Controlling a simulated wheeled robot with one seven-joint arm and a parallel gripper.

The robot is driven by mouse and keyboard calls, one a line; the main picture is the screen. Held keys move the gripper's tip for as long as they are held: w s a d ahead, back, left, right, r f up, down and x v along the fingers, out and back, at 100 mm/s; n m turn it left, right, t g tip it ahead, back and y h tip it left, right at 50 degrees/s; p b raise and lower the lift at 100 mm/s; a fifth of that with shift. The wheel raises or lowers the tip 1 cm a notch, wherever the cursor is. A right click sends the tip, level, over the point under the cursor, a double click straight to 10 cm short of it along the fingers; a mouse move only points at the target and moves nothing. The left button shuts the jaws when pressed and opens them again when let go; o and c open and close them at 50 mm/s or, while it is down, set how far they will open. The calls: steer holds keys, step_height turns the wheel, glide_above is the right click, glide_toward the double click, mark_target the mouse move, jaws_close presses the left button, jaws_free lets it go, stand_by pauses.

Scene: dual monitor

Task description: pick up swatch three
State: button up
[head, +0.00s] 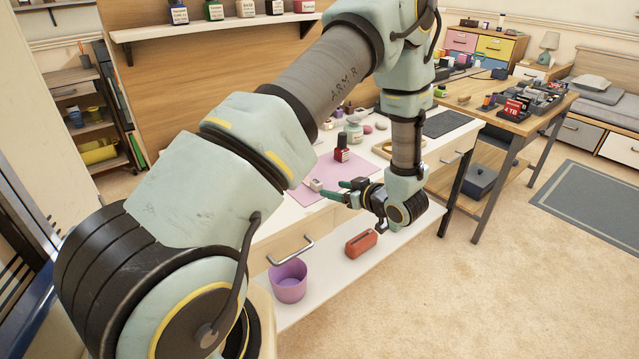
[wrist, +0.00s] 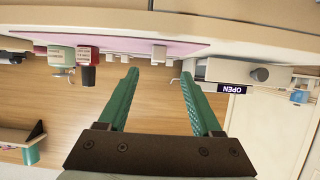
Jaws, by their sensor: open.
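My gripper (head: 330,189) is open and empty, with its green fingers pointing left at the front edge of the white table. Its two fingers also show in the wrist view (wrist: 158,73), spread apart. A small whitish block (head: 316,185) sits on the pink mat (head: 335,170) just beyond the fingertips. In the wrist view, which is upside down, a small pale block (wrist: 158,54) appears between and beyond the fingertips, with other pale pieces beside it. I cannot read any label that marks swatch three.
A dark red bottle (head: 342,150) stands on the mat, and it also shows in the wrist view (wrist: 87,56). A wooden ring-shaped tray (head: 385,148) lies to the right. Below, a purple bucket (head: 289,280) and red case (head: 361,243) sit on the lower shelf.

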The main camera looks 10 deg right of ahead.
mark_target(320, 185)
steer(key=p+x, duration=0.2)
steer(key=x, duration=0.6)
steer(key=shift+w+p, duration=0.3)
steer(key=shift+p, duration=0.05)
steer(key=shift+c, duration=0.3)
jaws_close()
